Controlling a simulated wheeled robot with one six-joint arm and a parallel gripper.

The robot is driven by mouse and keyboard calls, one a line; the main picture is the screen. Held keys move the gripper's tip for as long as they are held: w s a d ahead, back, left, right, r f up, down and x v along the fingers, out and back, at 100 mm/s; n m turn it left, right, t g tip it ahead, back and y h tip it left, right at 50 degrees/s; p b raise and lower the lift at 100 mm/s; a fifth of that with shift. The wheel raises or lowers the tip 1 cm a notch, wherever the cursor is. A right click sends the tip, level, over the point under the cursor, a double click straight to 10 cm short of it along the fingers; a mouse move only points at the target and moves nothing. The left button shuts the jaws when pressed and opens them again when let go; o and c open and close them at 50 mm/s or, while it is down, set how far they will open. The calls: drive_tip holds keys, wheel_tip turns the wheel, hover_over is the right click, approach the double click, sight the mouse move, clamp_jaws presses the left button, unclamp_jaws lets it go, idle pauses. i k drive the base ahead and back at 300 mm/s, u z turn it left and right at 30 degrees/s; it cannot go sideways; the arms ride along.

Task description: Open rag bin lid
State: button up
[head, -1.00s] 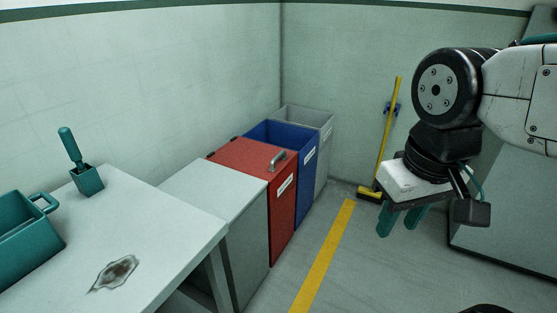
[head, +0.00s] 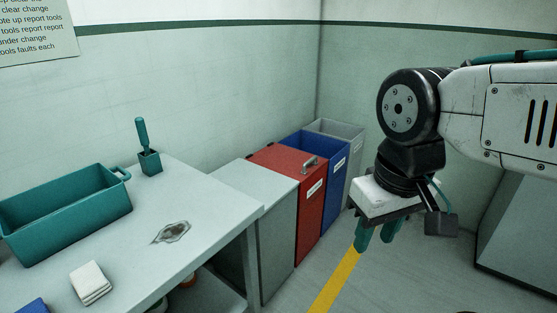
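The red bin (head: 312,207) stands in a row along the wall, its red lid (head: 283,161) lying shut on top. A grey metal handle (head: 311,163) sits near the lid's front edge, and a white label is on the bin's front; its text is too small to read. My gripper (head: 376,235) hangs at the right, pointing down, apart from the bin and nearer to me. Its two teal fingers stand a little apart with nothing seen between them.
A blue bin (head: 333,160) and a grey bin (head: 355,140), both seemingly open-topped, stand beyond the red one. A grey cabinet (head: 276,245) stands before it. The workbench (head: 210,190) at left holds a teal tote (head: 68,220), a brush holder (head: 150,163), a folded cloth (head: 91,282) and a dark stain.

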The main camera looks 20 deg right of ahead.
sight(295, 165)
drive_tip(key=u, duration=0.05)
drive_tip(key=i, duration=1)
drive_tip(key=z, duration=0.75)
